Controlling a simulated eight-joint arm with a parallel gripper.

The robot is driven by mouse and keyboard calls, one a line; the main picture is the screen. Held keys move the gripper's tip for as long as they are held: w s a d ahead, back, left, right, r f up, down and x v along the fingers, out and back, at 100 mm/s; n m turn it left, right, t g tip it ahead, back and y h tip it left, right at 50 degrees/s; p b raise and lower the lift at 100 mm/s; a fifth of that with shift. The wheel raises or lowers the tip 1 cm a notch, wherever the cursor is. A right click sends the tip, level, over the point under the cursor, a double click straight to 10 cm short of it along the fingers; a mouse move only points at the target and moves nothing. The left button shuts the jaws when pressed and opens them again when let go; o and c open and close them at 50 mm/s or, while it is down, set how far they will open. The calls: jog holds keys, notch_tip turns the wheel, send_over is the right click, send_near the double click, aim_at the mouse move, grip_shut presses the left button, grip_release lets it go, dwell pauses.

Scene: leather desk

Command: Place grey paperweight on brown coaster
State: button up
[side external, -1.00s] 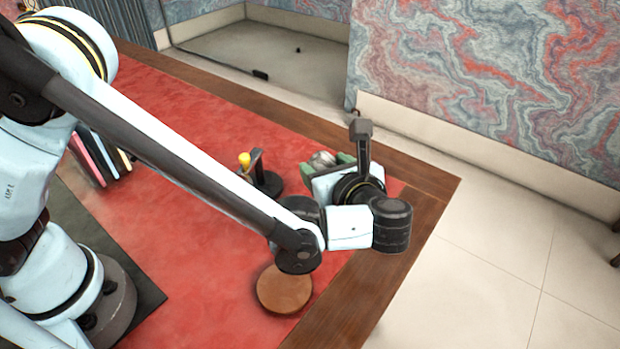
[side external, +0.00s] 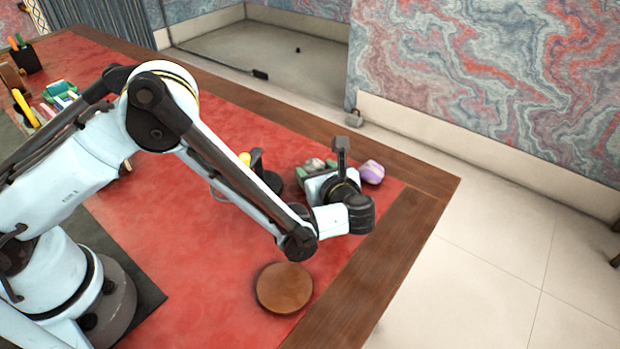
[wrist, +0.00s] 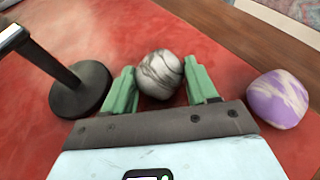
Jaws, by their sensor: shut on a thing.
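The grey paperweight (wrist: 160,74) is a round, marbled grey-and-white stone. In the wrist view it sits between the green fingers of my gripper (wrist: 162,84), which is shut on it. In the side view the paperweight (side external: 314,164) shows only in part beside my gripper (side external: 315,170), behind my wrist. I cannot tell whether it touches the desk. The brown coaster (side external: 284,288) is a flat round disc on the red leather, nearer the side camera than my gripper. It is bare and does not show in the wrist view.
A purple-and-white stone (side external: 372,172) lies right of my gripper and shows in the wrist view (wrist: 278,99). A black round-based stand (wrist: 80,90) is close on the left. The desk's wooden edge (side external: 390,250) is at right. Red leather around the coaster is clear.

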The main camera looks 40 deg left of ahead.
jog(key=shift+f, duration=0.15)
jog(key=o, duration=1.1)
jog(key=shift+o, duration=0.2)
jog(key=v, duration=1.1)
jog(key=shift+o, duration=0.5)
jog(key=shift+s+d+r, duration=0.25)
jog(key=shift+d+r, duration=0.05)
jog(key=shift+d, duration=0.1)
